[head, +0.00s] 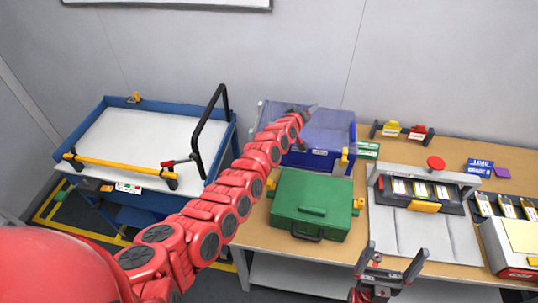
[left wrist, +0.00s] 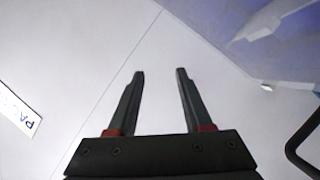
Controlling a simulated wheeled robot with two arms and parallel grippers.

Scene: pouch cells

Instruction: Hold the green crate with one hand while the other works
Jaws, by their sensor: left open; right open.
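The green crate (head: 332,192) sits on the tan table, its green top covering it and a dark handle at its front. Yellow parts show at its left and right sides. My left gripper (left wrist: 160,74) is open and empty in the left wrist view, with the pale wall behind its fingers. In the head view my left arm reaches past the green crate, and its gripper (head: 303,110) is over the blue crate (head: 322,158) behind it. My right gripper (head: 391,257) is open and empty, to the right of the green crate and nearer the front.
Right of the green crate stands a grey fixture (head: 450,230) with several pouch cells and a red knob (head: 436,162). A white machine (head: 505,255) is at far right. A blue cart (head: 228,140) with a black handle stands left of the table (head: 260,240).

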